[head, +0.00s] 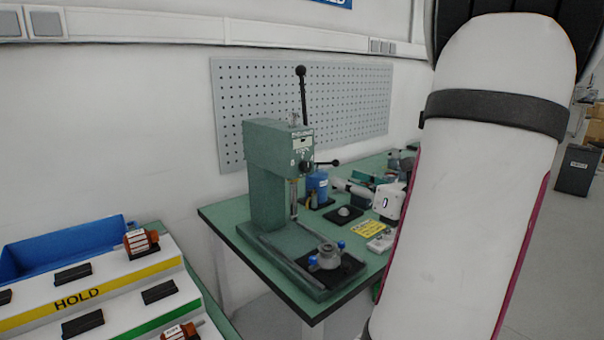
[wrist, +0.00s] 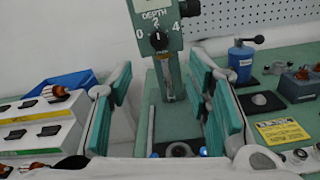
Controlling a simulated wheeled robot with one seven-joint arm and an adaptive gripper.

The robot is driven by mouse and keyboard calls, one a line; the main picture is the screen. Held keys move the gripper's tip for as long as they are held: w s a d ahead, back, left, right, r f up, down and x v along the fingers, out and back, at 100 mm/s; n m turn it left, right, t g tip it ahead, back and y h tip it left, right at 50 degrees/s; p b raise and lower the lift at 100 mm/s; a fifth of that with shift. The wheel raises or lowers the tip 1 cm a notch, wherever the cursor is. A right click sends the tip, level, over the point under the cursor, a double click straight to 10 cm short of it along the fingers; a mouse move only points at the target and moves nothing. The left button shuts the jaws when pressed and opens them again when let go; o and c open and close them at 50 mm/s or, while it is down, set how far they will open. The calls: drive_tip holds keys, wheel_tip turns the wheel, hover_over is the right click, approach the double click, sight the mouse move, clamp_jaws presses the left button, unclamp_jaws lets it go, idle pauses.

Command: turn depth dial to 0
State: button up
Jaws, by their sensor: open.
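The depth dial (wrist: 159,41) is a round black knob on the front of the green press (wrist: 155,15), below the word DEPTH. The marks 0, 2 and 4 stand left, above and right of it. Its pale pointer line seems to point up towards 2. The dial also shows small on the press head in the head view (head: 305,167). My gripper (wrist: 160,76) is open and empty, with teal finger pads on both sides of the press column in the wrist view. The dial appears above and between the fingertips, apart from them.
A black-knobbed lever (head: 302,88) rises above the press. A fixture with blue knobs (head: 326,257) sits on its base. A stepped HOLD rack (head: 85,300) and blue bin (head: 65,247) stand left. A blue cylinder (wrist: 241,62) and yellow sign (wrist: 281,131) are right. A pegboard (head: 345,100) is behind.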

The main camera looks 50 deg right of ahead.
sight(308, 167)
drive_tip(key=b+x, duration=0.1)
drive_tip(key=x, duration=1.1)
drive_tip(key=shift+w+r+b, duration=0.1)
drive_tip(key=shift+w+b, duration=0.25)
clamp_jaws()
